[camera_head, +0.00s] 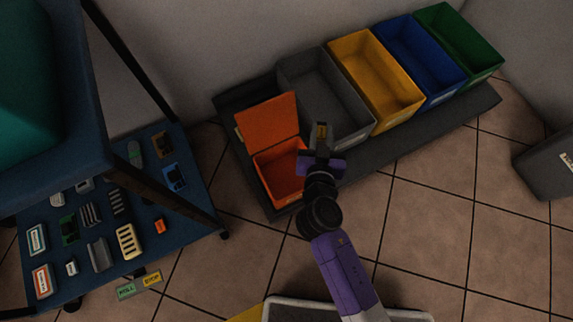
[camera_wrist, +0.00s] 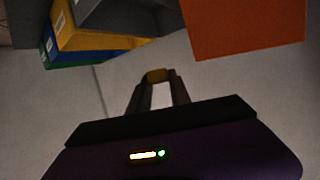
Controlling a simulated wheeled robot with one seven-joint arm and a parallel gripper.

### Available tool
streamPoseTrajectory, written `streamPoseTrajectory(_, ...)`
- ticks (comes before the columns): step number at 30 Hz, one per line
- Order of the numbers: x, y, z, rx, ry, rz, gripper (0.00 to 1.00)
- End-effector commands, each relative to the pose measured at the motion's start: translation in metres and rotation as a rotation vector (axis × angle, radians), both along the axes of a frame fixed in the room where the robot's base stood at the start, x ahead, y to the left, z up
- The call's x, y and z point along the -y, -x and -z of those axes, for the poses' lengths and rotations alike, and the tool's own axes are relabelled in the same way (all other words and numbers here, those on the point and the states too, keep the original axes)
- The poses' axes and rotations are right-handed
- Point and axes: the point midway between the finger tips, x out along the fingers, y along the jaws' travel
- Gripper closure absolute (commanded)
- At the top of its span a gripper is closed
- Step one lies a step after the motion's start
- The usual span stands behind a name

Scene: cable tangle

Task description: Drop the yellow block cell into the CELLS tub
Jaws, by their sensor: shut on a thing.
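My gripper (camera_head: 320,138) is shut on a small yellow block cell (camera_head: 321,130), which sits between the fingertips; the block also shows in the wrist view (camera_wrist: 158,75). In the head view the gripper lies between the orange tub (camera_head: 262,176) and the grey bin (camera_head: 352,98), overlapping the orange tub's right edge. The orange tub has its orange lid (camera_head: 267,120) standing open, and its inside looks empty where it shows. I cannot read any label, so I cannot tell by text which one is CELLS. The gripper's height above the tubs is unclear.
A yellow bin (camera_head: 392,82), a blue bin (camera_head: 437,75) and a green bin (camera_head: 480,50) continue the row on a dark mat (camera_head: 420,146).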

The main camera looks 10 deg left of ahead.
Motion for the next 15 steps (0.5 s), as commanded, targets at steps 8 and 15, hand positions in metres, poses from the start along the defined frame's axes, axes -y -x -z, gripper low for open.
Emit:
streamPoseTrajectory(8,-0.059,0.028,0.060,-0.029,-0.002,-0.163,1.00)
streamPoseTrajectory(15,-0.067,0.034,0.073,-0.035,-0.005,-0.187,1.00)
